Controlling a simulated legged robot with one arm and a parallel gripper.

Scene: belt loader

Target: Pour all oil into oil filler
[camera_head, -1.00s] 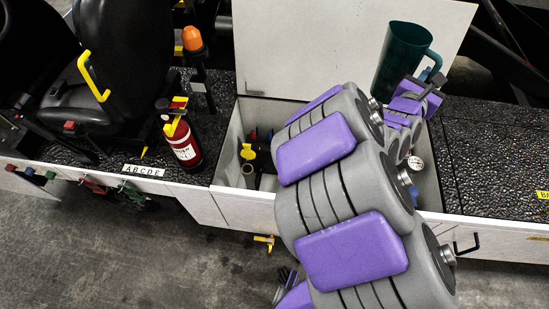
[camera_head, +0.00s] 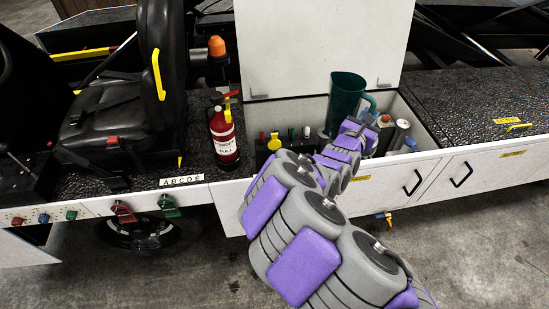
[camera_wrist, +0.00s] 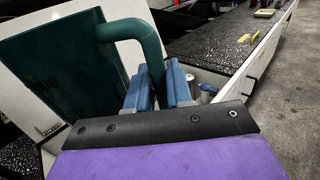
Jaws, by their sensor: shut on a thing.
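A dark green jug (camera_head: 346,102) is held upright, or nearly so, above or just inside the open white compartment. Its large body and curved handle (camera_wrist: 130,32) fill the left of the wrist view (camera_wrist: 65,85). My gripper (camera_wrist: 158,88) has its blue fingers shut on the handle; in the head view the gripper (camera_head: 368,106) is partly hidden by my arm. A yellow-topped part (camera_head: 274,141), possibly the oil filler, shows in the compartment's left end, left of the jug. The oil inside the jug is not visible.
The raised white lid (camera_head: 320,45) stands behind the compartment. A red fire extinguisher (camera_head: 223,137) stands to its left, near an orange beacon (camera_head: 217,47). Several cans (camera_head: 400,132) are in the compartment's right end. The black textured deck (camera_head: 470,105) at right is mostly clear.

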